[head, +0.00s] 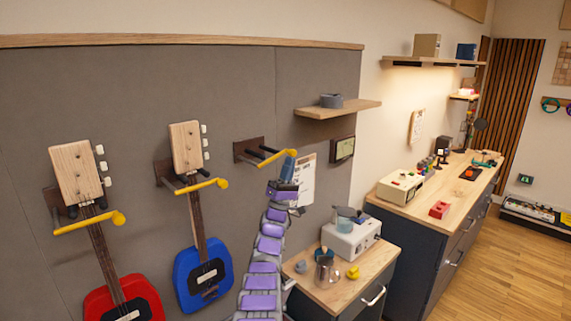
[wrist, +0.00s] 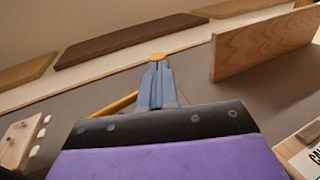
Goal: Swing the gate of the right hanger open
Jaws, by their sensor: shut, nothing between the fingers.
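The right hanger (head: 250,151) is an empty dark wall bracket with two dark prongs. Its yellow gate (head: 276,160) lies across the front of the prongs, with its knob end at the right. My gripper (head: 288,167) is shut, its fingertips close to the knob. In the wrist view my shut blue-grey fingers (wrist: 156,82) point at the yellow knob (wrist: 157,57), which shows just past their tips. Part of the yellow gate (wrist: 113,106) shows left of the fingers. I cannot tell whether the fingertips touch the knob.
A blue guitar (head: 203,275) and a red guitar (head: 125,299) hang on the left hangers behind yellow gates. A wooden shelf (head: 338,109) juts out to the right above my gripper. A cabinet (head: 345,292) with a white machine (head: 351,240) stands below right.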

